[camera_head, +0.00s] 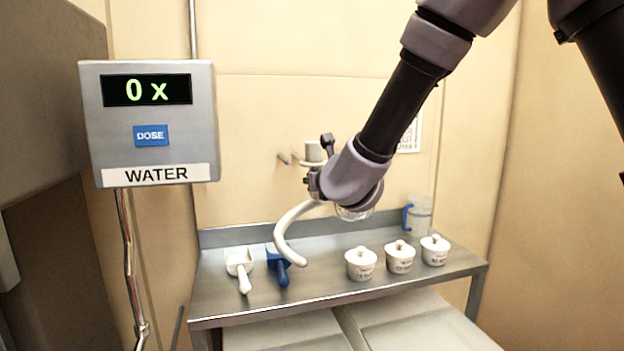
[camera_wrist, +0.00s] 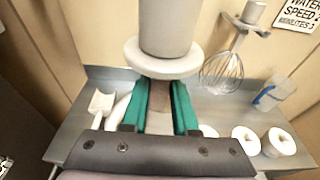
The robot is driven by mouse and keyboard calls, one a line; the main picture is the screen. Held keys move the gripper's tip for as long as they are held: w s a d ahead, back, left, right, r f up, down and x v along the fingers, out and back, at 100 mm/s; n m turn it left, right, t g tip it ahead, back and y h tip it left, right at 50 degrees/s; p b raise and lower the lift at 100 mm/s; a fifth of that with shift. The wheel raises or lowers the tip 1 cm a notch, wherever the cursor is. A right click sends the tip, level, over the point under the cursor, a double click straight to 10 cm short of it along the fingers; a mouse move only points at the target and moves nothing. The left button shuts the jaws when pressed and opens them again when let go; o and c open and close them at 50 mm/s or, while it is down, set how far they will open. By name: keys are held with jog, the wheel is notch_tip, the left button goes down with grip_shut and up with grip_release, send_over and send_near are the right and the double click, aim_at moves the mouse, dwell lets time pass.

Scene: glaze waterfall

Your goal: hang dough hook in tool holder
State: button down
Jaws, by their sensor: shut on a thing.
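The dough hook has a white curved arm (camera_head: 288,232) and a grey hub with a pale flange (camera_wrist: 163,62). My gripper (camera_head: 314,182) is shut on the hook just below the flange and holds it upright above the table, near the back wall. In the wrist view, the green fingers (camera_wrist: 160,108) clasp its shank, and the hub fills the top centre. Prongs of the tool holder (camera_head: 283,158) stick out from the wall just left of the hub. The rest of the holder is hidden behind the hook and my arm.
A wire whisk (camera_wrist: 222,72) hangs at the wall, right of the hook. The steel table (camera_head: 320,298) carries a white scoop (camera_head: 239,268), a blue scoop (camera_head: 278,266), several lidded white pots (camera_head: 361,264) and a clear jug (camera_head: 420,216). A water dosing panel (camera_head: 150,125) stands at left.

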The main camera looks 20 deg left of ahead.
jog(key=w+a, duration=0.6)
jog(key=w, duration=0.4)
jog(key=w+a, duration=0.6)
jog(key=w, duration=0.4)
jog(key=shift+w+a+f, duration=0.2)
jog(key=shift+w+a, duration=0.05)
jog(key=shift+w, duration=0.15)
dwell(1.8)
jog(key=shift+w+d+r+t, duration=0.2)
jog(key=shift+w+r+t, duration=0.15)
jog(key=shift+r, duration=0.45)
dwell(0.7)
jog(key=shift+d+f, duration=0.1)
jog(key=shift+f, duration=0.1)
jog(key=c, duration=0.6)
grip_release()
jog(key=s+f+v, duration=0.1)
jog(key=f+v, duration=0.1)
jog(key=v, duration=0.9)
jog(key=shift+a, duration=0.3)
